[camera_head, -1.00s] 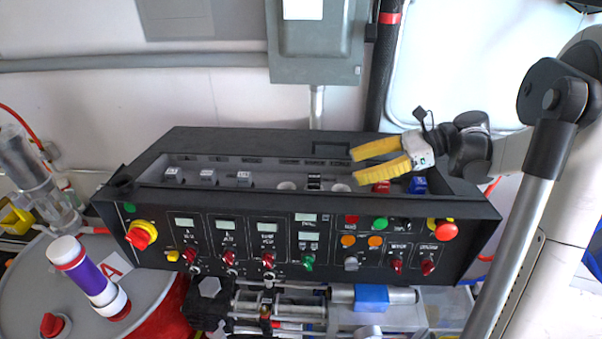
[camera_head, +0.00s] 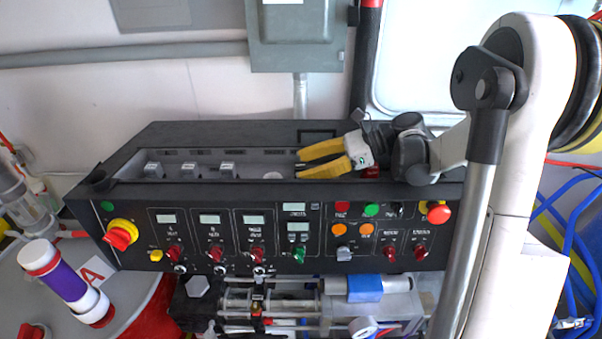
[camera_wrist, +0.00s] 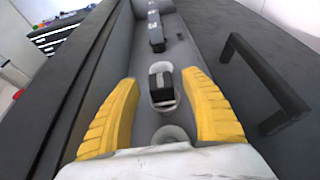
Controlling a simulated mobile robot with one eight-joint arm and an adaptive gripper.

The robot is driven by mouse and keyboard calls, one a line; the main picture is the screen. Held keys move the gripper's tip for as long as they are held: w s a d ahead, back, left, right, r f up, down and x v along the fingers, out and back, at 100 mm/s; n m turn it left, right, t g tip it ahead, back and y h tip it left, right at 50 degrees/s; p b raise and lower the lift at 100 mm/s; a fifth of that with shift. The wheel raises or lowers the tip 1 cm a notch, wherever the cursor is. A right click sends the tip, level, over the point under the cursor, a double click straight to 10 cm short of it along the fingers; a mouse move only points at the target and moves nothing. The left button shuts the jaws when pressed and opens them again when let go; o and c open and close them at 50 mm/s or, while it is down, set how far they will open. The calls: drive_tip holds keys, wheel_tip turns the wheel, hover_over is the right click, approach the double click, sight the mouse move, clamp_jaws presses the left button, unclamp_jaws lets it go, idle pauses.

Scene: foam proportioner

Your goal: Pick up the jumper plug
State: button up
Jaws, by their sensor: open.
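My gripper (camera_head: 300,164), with two yellow fingers, is open and empty over the right part of the recess on top of the black control panel (camera_head: 130,155). In the wrist view, a small black block, seemingly the jumper plug (camera_wrist: 161,88), sits in a pale oval socket (camera_wrist: 169,103). It lies between the tips of my open fingers, with a gap on each side. Whether the fingers reach down to its height I cannot tell. In the body camera view my gripper hides the block. An empty round socket (camera_wrist: 170,134) shows nearer the wrist.
Several grey-topped pieces (camera_head: 188,170) stand farther left in the recess. A black handle (camera_wrist: 262,85) rises beside the recess in the wrist view. The recess walls run along both sides of my fingers. Knobs and buttons cover the panel front.

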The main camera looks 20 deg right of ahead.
sight(303, 165)
drive_tip(key=shift+w+a+f, duration=0.25)
drive_tip(key=shift+w+a, duration=0.05)
drive_tip(key=shift+a, duration=0.2)
drive_tip(key=shift+s+d, duration=0.1)
drive_tip(key=c, duration=0.4)
clamp_jaws()
drive_tip(key=shift+r, duration=0.15)
wheel_tip(303, 165, up, 4)
drive_tip(key=shift+s+d+r+p, duration=0.15)
drive_tip(key=shift+r+p, duration=0.05)
drive_tip(key=shift+p, duration=0.15)
drive_tip(key=s+d+r+p, duration=0.4)
drive_tip(key=s+d+r, duration=0.3)
drive_tip(key=r, duration=0.4)
drive_tip(key=shift+s+d+r, duration=0.2)
drive_tip(key=shift+s, duration=0.55)
